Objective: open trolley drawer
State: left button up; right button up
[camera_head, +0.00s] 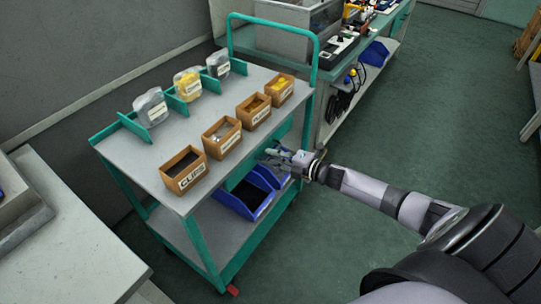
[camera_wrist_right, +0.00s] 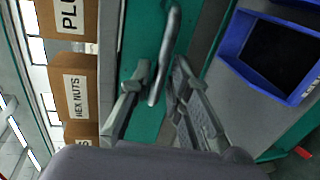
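The grey-topped trolley (camera_head: 160,160) with a teal frame stands left of centre in the head view. A silver bar handle (camera_wrist_right: 167,55) on that front shows in the right wrist view. My right gripper (camera_head: 270,156) is at the drawer front. In the wrist view its fingers (camera_wrist_right: 160,75) are apart, one on each side of the handle, with a gap visible. I see no clear gap showing the drawer pulled out. My left gripper is not in view.
Several labelled cardboard bins, such as the clips bin (camera_head: 184,170), line the trolley's near edge. A blue bin (camera_head: 240,208) sits on the lower shelf below the drawer. A workbench (camera_head: 345,75) stands behind. The green floor (camera_head: 330,240) beside the trolley is clear.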

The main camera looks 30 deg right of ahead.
jog(key=shift+w+a+f, duration=0.15)
jog(key=shift+w+a, duration=0.15)
jog(key=shift+w, duration=0.35)
grip_shut()
dwell(0.4)
